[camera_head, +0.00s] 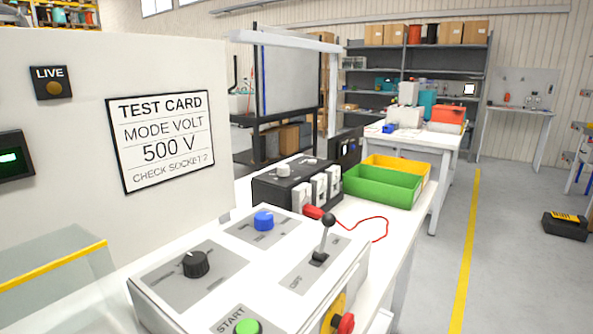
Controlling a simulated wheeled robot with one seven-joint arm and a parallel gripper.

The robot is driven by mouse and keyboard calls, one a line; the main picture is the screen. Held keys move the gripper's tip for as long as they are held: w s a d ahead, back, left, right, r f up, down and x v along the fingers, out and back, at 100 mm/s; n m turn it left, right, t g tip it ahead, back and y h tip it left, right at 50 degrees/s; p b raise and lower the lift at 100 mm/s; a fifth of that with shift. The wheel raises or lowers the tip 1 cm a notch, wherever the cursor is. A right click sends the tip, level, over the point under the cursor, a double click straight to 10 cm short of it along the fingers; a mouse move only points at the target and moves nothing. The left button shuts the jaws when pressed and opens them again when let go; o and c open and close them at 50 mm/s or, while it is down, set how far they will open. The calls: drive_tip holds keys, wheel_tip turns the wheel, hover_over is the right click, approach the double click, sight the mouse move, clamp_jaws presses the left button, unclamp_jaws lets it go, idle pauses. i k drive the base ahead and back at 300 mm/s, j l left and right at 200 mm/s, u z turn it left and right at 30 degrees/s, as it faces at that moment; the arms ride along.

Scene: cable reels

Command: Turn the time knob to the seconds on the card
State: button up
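The test card (163,138) hangs on the white wall panel at the left. It reads "TEST CARD", "MODE VOLT", "500 V" and "CHECK SOCKET 2"; no seconds show on it. A white control box (165,308) stands in front with a black knob (195,264) and a blue knob (263,221), each on a grey plate. The plates' lettering is too small to read, so I cannot tell which is the time knob. A black lever (325,238) stands beside them. A green START button (247,327) is at the near edge. My gripper is not in view.
A red emergency button (346,323) juts from the box's right side. Behind stands a black socket unit (267,195) with a red plug (327,219) and cable. Green (383,187) and yellow bins stand behind right. A clear guard (55,270) is at left.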

sight(283, 169)
drive_tip(key=i+l, duration=1.05)
drive_tip(key=l, duration=0.2)
drive_tip(key=i+j+u, duration=0.05)
